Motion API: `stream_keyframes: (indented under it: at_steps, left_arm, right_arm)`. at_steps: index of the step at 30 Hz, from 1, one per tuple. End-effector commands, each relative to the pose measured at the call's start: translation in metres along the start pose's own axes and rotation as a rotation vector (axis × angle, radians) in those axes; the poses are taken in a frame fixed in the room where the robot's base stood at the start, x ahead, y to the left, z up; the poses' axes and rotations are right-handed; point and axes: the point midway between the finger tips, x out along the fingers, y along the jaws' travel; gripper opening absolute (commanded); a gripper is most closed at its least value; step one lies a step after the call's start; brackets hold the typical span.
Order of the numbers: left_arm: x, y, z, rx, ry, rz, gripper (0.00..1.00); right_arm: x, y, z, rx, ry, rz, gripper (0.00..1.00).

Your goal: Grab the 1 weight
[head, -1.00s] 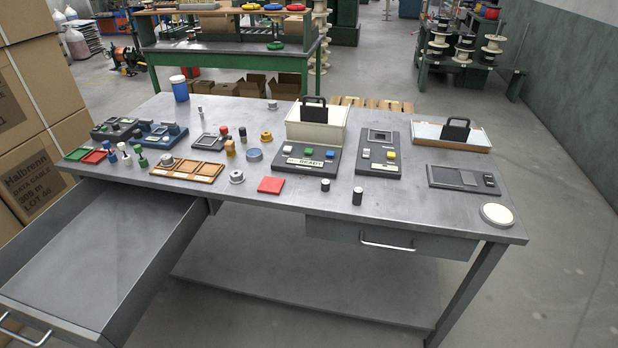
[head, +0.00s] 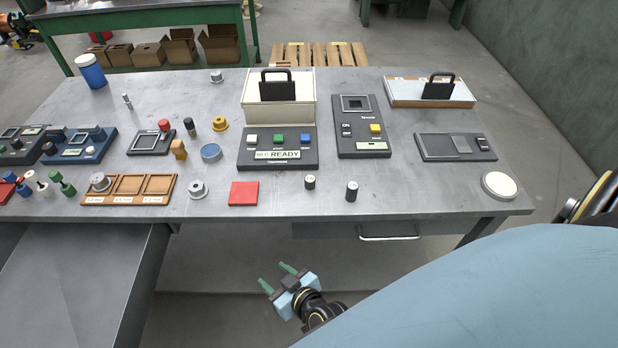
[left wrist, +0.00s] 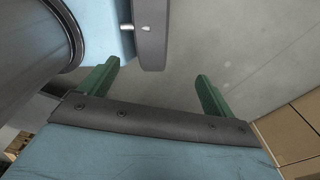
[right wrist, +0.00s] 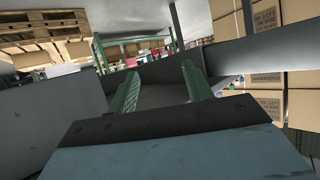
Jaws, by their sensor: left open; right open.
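Several silver knobbed weights show in the head view: one on the wooden tray's left compartment (head: 100,181), one on the table right of the tray (head: 198,190), and one at the back (head: 217,76). Two small dark cylinders with pale tops stand near the front edge, one at the left (head: 310,183) and one at the right (head: 352,192). I cannot read which is the 1 weight. My right gripper (head: 274,276) is open and empty, below and in front of the table edge. My left gripper (left wrist: 157,72) is open and empty in the left wrist view, outside the head view.
The wooden tray (head: 128,200) has three compartments. A red pad (head: 243,194), a READY device (head: 277,165), a dark panel (head: 361,125) and a white disc (head: 499,186) are on the grey table (head: 420,200).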

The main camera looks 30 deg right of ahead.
Motion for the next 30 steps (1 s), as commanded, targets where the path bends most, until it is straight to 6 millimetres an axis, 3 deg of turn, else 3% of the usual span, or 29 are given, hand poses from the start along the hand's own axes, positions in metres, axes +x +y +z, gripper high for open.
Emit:
stream_keyframes:
  at_steps: [1,3,6,9,11,14,18,24,30]
  left_arm:
    - [-0.003,0.0,0.003,0.0,-0.004,0.0,0.89]
    - [-0.005,0.0,0.003,0.001,-0.004,0.001,0.89]
    - [-0.008,0.0,-0.002,0.001,0.003,0.0,0.89]
    - [-0.01,-0.002,-0.014,0.001,0.02,-0.003,0.89]
    - [-0.011,-0.003,-0.021,0.001,0.031,-0.003,0.89]
    - [-0.012,-0.004,-0.026,0.002,0.041,-0.004,0.89]
    - [-0.012,-0.003,-0.025,0.002,0.039,-0.004,0.89]
    - [-0.012,-0.002,-0.019,0.002,0.029,-0.002,0.89]
    - [-0.011,-0.002,-0.015,0.002,0.023,-0.002,0.89]
  right_arm:
    - [0.003,-0.003,-0.058,0.022,0.127,0.023,0.5]
    - [-0.001,-0.003,-0.123,0.05,0.274,0.063,0.5]
    - [-0.017,0.004,-0.206,0.103,0.457,0.141,0.5]
    - [-0.045,0.023,-0.278,0.196,0.614,0.286,0.5]
    - [-0.056,0.039,-0.297,0.259,0.646,0.402,0.5]
    - [-0.063,0.059,-0.296,0.347,0.598,0.593,0.5]
    - [-0.064,0.072,-0.265,0.432,0.403,0.817,0.5]
    - [-0.066,0.066,-0.219,0.469,0.102,0.984,0.5]
    - [-0.065,0.067,-0.201,0.467,-0.017,1.026,0.5]
